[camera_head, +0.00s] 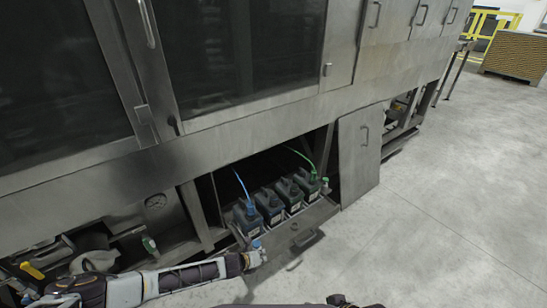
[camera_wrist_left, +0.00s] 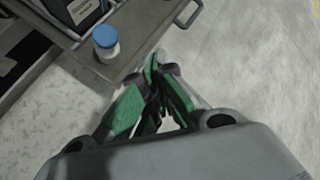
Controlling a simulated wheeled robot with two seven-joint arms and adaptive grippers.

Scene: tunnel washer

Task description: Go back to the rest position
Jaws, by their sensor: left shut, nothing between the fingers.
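My left gripper (camera_head: 259,257) is stretched in from the left, in front of the pulled-out drawer (camera_head: 300,232) of the machine. In the left wrist view its green-padded fingers (camera_wrist_left: 157,68) are drawn together with nothing between them. A small white bottle with a blue cap (camera_wrist_left: 105,42) stands on the drawer's front ledge, apart from the fingers. Its blue cap also shows in the head view (camera_head: 256,243), just beside the gripper. My right gripper is not in view.
Several dark canisters (camera_head: 271,207) stand in the drawer, with a blue hose (camera_head: 241,184) and a green hose (camera_head: 301,157) at the two ends. An open metal door (camera_head: 360,155) stands to the right. The floor (camera_head: 440,220) at the right is clear.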

